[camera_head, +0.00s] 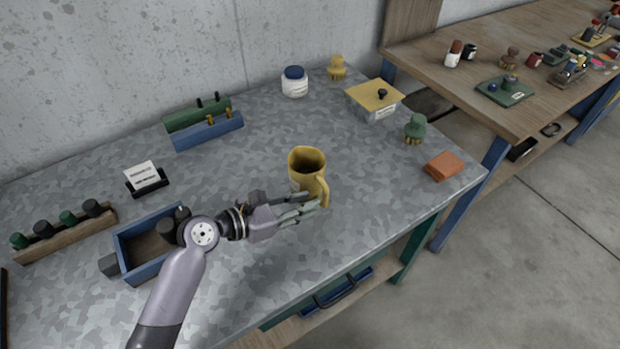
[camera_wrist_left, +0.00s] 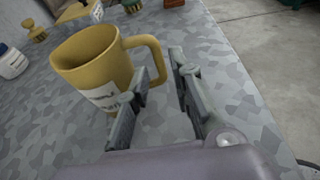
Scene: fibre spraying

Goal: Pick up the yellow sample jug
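The yellow sample jug (camera_head: 306,162) stands upright on the grey metal-topped table, its handle toward the front right in the head view. In the left wrist view the jug (camera_wrist_left: 95,68) shows a white label and its handle at right. My left gripper (camera_head: 308,204) is just in front of the jug, by the handle. In the left wrist view the gripper (camera_wrist_left: 161,72) is open, with a clear gap between its fingers. The handle's outer part lies near the tip gap; whether a finger touches it I cannot tell. My right gripper is not in view.
A blue open box (camera_head: 124,252) lies under my left arm. A lidded box (camera_head: 374,101), a green brush (camera_head: 415,129) and an orange-brown block (camera_head: 443,166) stand right of the jug. A white jar (camera_head: 294,82) stands behind. The table around the jug is clear.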

